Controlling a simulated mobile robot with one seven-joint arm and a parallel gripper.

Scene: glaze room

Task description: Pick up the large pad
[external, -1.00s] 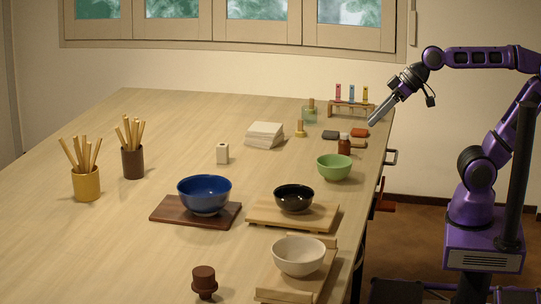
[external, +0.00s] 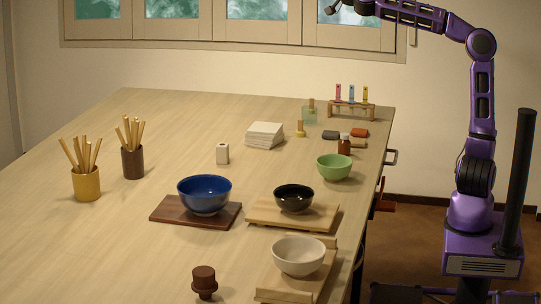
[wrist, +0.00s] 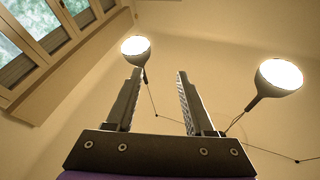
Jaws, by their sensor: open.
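Several small flat pads lie at the far right of the table in the external view: a dark grey pad (external: 330,134), an orange-red pad (external: 360,132) and a tan pad (external: 357,145) partly hidden by a brown bottle. I cannot tell for sure which one is the large pad. My gripper (wrist: 158,72) is open and empty in the wrist view, its two fingers apart and directed up toward the ceiling lamps. In the external view my arm is raised high and the gripper is mostly cut off at the top edge, well above the pads.
Near the pads stand the brown bottle (external: 344,144), a test-tube rack (external: 352,104), a green bowl (external: 334,167) and a small yellow-based item (external: 300,130). A white stack (external: 264,135) is to the left.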

